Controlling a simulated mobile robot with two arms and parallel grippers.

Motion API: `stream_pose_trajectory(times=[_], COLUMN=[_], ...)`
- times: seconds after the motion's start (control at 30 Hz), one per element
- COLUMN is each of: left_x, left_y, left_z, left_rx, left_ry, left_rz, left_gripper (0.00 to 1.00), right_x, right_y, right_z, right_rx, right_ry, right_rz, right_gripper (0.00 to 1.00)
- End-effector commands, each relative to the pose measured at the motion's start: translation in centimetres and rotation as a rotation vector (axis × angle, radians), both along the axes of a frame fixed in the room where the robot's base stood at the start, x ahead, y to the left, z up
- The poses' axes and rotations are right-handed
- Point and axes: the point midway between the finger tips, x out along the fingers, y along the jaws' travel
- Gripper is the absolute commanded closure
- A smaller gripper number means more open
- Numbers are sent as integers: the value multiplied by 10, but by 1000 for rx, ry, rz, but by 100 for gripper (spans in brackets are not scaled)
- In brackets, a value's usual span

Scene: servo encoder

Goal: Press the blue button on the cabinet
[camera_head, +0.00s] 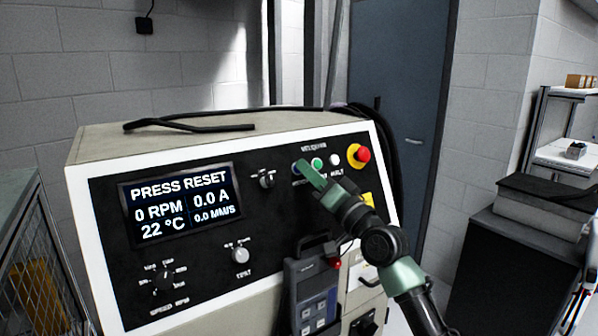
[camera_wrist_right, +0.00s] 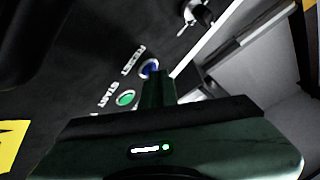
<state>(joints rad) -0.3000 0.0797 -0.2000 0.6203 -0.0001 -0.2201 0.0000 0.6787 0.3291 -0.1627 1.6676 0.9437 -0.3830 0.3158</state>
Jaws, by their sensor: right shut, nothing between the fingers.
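The cabinet (camera_head: 255,285) has a black front panel with a screen reading "PRESS RESET". The blue button (camera_head: 296,167) sits at the left of a row of buttons, partly covered by my right gripper (camera_head: 305,169). In the right wrist view the blue button (camera_wrist_right: 149,68) is beside the RESET label, with the gripper's fingertips (camera_wrist_right: 156,76) over its lower right edge. The right gripper is shut and empty. Whether it touches the button or is just in front, I cannot tell. My left gripper is not in view.
A green button (camera_head: 317,163) is right next to the blue one, then a white button (camera_head: 335,159) and a red emergency stop (camera_head: 362,154). A knob (camera_head: 266,180) is at the left. A handheld pendant (camera_head: 312,290) hangs below.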

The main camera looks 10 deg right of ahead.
Motion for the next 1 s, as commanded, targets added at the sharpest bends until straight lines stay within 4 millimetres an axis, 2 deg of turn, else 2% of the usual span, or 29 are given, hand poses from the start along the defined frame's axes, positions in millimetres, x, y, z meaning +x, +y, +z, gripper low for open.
stream_pose_trajectory(times=[0.63,1.0], left_x=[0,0], left_y=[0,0], left_z=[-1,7], left_rx=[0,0], left_ry=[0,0], left_rz=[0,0], left_gripper=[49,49], right_x=[1,-8], right_y=[1,-3], right_z=[0,4], right_rx=[0,-1], right_ry=[-1,0], right_rz=[1,0], right_gripper=[100,100])
